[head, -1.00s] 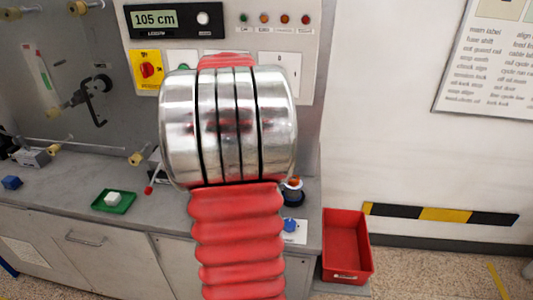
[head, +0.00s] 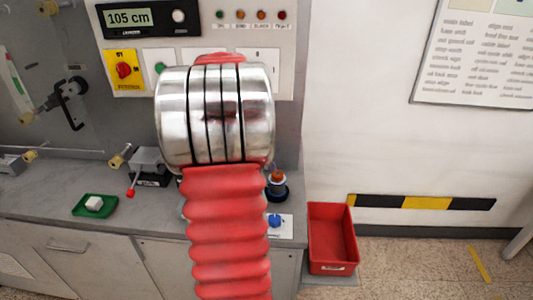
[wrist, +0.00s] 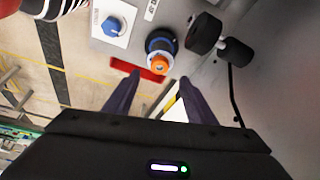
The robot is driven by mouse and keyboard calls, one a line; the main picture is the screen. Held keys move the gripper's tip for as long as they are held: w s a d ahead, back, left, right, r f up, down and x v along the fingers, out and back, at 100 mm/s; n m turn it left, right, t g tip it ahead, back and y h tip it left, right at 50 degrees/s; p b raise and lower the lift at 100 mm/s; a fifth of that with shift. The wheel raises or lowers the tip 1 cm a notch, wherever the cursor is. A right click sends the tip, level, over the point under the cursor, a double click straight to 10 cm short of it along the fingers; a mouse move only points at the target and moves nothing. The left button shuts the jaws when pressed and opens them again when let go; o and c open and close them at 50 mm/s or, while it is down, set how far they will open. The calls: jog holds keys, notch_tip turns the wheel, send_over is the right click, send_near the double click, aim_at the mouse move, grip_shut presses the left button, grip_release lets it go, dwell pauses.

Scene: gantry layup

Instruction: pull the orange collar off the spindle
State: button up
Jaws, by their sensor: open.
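The orange collar (head: 277,177) sits on the spindle, whose dark, blue-ringed base (head: 277,193) stands on the grey bench just right of my arm in the head view. In the wrist view the collar (wrist: 160,64) shows as an orange ring at the end of the spindle (wrist: 160,42). My gripper (wrist: 160,77) is open. Its two dark purple fingers point toward the spindle, with the collar near their tips and between them in the picture. I cannot tell whether they touch it. The gripper is hidden behind my arm in the head view.
A blue knob on a white plate (head: 274,222) is close to the spindle. A black double-ended fitting (wrist: 206,33) lies on its other side in the wrist view. A red bin (head: 333,265) stands right of the bench. A green tray (head: 82,211) holds a white block.

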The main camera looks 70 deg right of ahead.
aim_at(277, 174)
jog(key=shift+x, duration=3.7)
grip_shut()
jog(key=shift+r, duration=1.65)
jog(key=shift+r, duration=1.7)
